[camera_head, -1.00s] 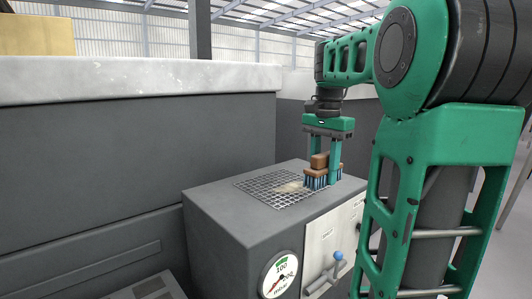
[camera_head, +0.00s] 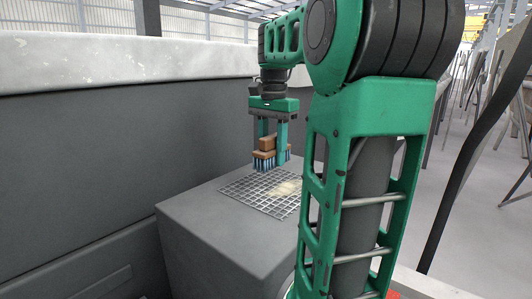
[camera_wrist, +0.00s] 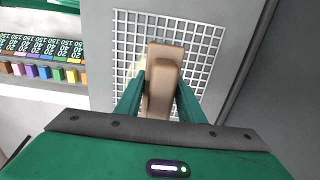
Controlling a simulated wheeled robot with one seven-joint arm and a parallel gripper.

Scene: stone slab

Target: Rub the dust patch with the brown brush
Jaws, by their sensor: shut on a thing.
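The brown brush (camera_head: 266,144) has a wooden block and blue bristles. My gripper (camera_head: 272,152) is shut on its block, bristles pointing down. In the wrist view the brush (camera_wrist: 164,75) lies between my fingers, over the grille (camera_wrist: 205,45). The dust patch (camera_head: 288,187) is a pale beige smear on the metal grille (camera_head: 240,190). In the head view the brush is up and left of the patch, by the grille's far edge. I cannot tell whether the bristles touch the grille. In the wrist view the brush hides part of the patch.
The grille is on top of a grey box (camera_head: 195,225). A dark wall with a pale stone slab (camera_head: 100,60) stands behind it. A row of coloured, numbered blocks (camera_wrist: 40,70) shows at the left in the wrist view. Open floor and leaning slabs are at the right.

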